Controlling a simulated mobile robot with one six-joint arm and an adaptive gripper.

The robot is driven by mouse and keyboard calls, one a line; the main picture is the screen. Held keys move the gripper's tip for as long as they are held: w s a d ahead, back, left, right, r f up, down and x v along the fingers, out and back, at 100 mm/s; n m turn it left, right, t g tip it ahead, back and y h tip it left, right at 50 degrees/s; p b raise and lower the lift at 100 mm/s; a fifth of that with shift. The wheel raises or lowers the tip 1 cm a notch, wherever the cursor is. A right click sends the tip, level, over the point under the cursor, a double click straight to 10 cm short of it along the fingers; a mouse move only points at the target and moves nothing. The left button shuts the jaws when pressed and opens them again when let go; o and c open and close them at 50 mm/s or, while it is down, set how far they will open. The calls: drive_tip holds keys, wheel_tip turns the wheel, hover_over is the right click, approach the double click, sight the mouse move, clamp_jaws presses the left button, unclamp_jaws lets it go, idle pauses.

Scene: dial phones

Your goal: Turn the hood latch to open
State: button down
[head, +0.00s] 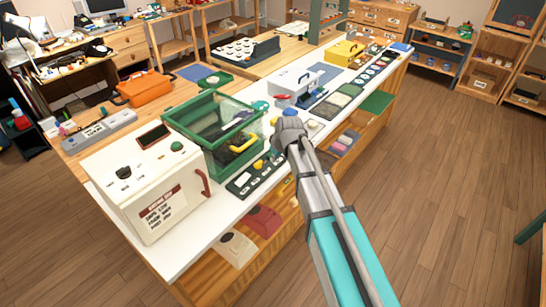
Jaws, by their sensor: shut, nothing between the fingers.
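A green-framed clear box (205,118), which looks like the hood, stands on the white counter (222,207). A yellow handle-like bar (244,144) shows at its right front side. A dark panel strip (254,177) lies in front of it, with a yellow knob (258,165) on it. I cannot tell which of these small parts is the latch. My gripper (288,122) is over the counter, right of the green box and apart from the yellow bar. It is shut and empty; its fingertips are small and seen from behind. My arm hides part of the counter behind it.
A white box (140,190) with a red handle stands left of the green box. A grey-white case (296,88) and a yellow toolbox (343,52) stand farther along the counter. Shelves below hold red and white items. The wooden floor at right is clear.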

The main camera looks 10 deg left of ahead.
drive_tip(key=shift+r, duration=0.15)
drive_tip(key=c, duration=1)
unclamp_jaws()
drive_tip(key=shift+s, duration=0.1)
drive_tip(key=shift+c, duration=0.2)
drive_tip(key=o, duration=0.5)
drive_tip(key=shift+s+f+y+b, duration=0.15)
drive_tip(key=shift+f+y+b, duration=0.15)
drive_tip(key=shift+f+b, duration=0.3)
drive_tip(key=shift+c, duration=0.2)
drive_tip(key=o, duration=0.4)
drive_tip(key=shift+s+f+n+t+y+b, duration=0.3)
drive_tip(key=shift+f+y+b, duration=0.3)
drive_tip(key=shift+b, duration=0.6)
drive_tip(key=shift+o, duration=0.3)
drive_tip(key=shift+s+f+y+b, duration=0.15)
drive_tip(key=shift+f+y+b, duration=0.25)
drive_tip(key=shift+b, duration=0.4)
drive_tip(key=d+t+y+b, duration=0.1)
drive_tip(key=b, duration=0.2)
drive_tip(key=d+t+y+b, duration=0.1)
drive_tip(key=t+y+b, duration=0.1)
drive_tip(key=b, duration=0.1)
drive_tip(key=d+f+t+y+b, duration=0.1)
drive_tip(key=y+b, duration=0.1)
drive_tip(key=b, duration=0.1)
drive_tip(key=shift+s+t, duration=0.3)
drive_tip(key=shift+s, duration=0.1)
drive_tip(key=shift+w+a, duration=0.1)
